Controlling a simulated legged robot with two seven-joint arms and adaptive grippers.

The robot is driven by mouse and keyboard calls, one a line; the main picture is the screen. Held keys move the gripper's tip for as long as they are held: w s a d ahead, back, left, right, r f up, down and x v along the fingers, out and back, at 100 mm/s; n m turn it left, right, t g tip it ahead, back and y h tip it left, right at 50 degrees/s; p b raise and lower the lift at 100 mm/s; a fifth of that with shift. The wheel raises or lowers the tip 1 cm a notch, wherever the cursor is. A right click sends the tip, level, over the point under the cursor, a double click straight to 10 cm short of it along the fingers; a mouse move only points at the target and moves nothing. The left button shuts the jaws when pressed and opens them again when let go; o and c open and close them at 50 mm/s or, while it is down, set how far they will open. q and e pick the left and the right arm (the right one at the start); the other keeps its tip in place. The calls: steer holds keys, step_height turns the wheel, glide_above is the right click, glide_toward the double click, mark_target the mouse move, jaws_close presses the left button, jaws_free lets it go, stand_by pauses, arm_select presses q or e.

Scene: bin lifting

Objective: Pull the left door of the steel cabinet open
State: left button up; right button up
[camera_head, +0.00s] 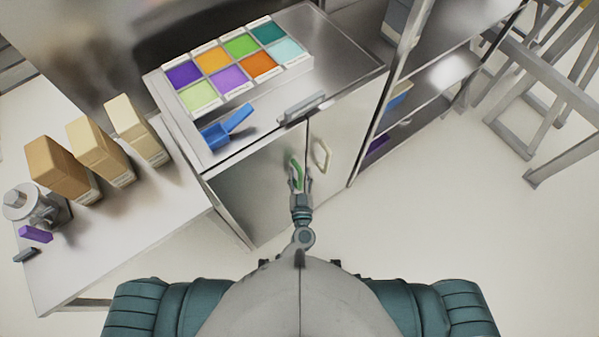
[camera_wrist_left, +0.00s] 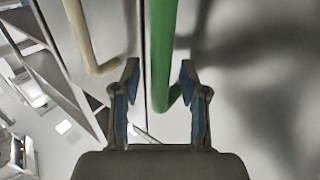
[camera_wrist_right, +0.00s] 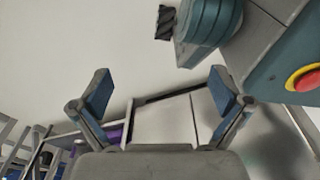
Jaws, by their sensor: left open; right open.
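The steel cabinet (camera_head: 345,70) stands in front of me with two doors below its top. The left door (camera_head: 250,190) carries a green handle (camera_head: 296,172) and looks closed. The right door (camera_head: 338,135) carries a cream handle (camera_head: 322,154) and is closed too. My left gripper (camera_head: 301,192) is at the green handle. In the left wrist view the green bar (camera_wrist_left: 162,50) runs between the open fingers (camera_wrist_left: 158,78), which are not closed on it. My right gripper (camera_wrist_right: 161,88) is open and empty in its wrist view; it cannot be made out in the head view.
The cabinet top holds colored bins (camera_head: 240,62) and a blue scoop (camera_head: 226,128). A side table (camera_head: 110,245) on the left holds boxes (camera_head: 62,168) and a metal canister (camera_head: 32,205). Open shelves (camera_head: 430,78) and a grey frame (camera_head: 545,100) stand right.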

arm_select(q)
steer(key=shift+d, duration=0.25)
steer(key=c, duration=0.8)
steer(key=shift+a, duration=0.35)
jaws_close()
